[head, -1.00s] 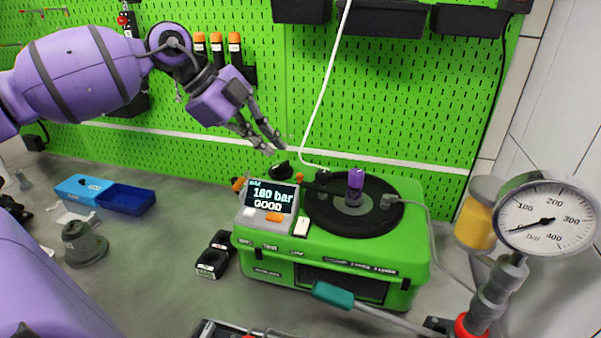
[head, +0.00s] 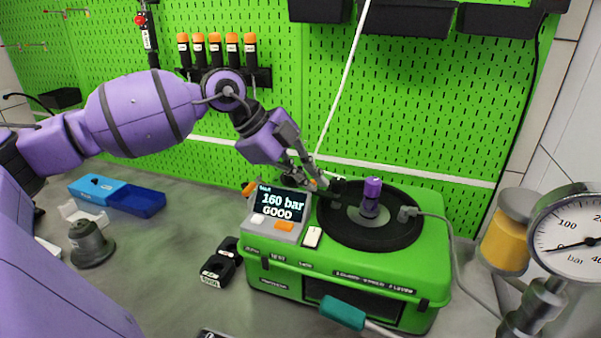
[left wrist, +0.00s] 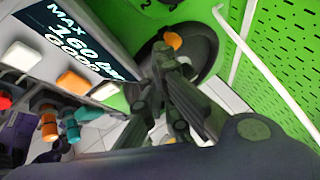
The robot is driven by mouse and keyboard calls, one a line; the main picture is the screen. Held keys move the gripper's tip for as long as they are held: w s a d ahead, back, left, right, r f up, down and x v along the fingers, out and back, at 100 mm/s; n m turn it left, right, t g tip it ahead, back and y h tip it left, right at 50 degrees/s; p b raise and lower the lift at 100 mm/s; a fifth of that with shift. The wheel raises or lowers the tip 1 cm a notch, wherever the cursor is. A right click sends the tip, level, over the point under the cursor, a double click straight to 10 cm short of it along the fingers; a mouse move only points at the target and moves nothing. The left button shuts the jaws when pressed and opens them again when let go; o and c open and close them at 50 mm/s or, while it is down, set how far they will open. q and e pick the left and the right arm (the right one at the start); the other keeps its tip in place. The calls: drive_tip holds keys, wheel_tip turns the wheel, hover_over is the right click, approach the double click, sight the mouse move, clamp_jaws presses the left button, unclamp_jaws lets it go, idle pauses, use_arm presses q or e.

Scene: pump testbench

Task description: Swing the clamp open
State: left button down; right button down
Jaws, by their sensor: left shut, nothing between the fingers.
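The green pump testbench (head: 347,278) stands on the worktop with a round black plate (head: 394,234) on top. A purple-topped pump part (head: 371,197) stands upright on the plate. A dark bar (head: 347,198), which looks like the clamp arm, lies at the plate's left edge, pointing toward the pump part. My left gripper (head: 317,181) is shut and empty, with its fingertips close to the left end of this bar; I cannot tell if they touch. Its dark fingers (left wrist: 172,85) also show in the left wrist view, near the display. My right gripper is not in view.
The display (head: 278,206) reads 160 bar GOOD, with buttons below. A white cable hangs down the green pegboard (head: 290,100) behind. A pressure gauge (head: 572,240) and a yellow canister (head: 503,243) stand at the right. A blue tray (head: 135,198) lies at the left.

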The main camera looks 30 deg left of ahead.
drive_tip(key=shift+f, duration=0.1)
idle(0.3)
use_arm(q)
drive_tip(key=shift+w+a+m, duration=0.15)
drive_tip(key=shift+w+m, duration=0.05)
drive_tip(key=shift+m, duration=0.2)
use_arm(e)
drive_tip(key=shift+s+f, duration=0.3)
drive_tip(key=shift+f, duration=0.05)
use_arm(q)
drive_tip(key=shift+w+a+m+g+h+b, duration=0.15)
drive_tip(key=shift+w+m+g+h+b, duration=0.15)
drive_tip(key=shift+m+g+b, duration=0.25)
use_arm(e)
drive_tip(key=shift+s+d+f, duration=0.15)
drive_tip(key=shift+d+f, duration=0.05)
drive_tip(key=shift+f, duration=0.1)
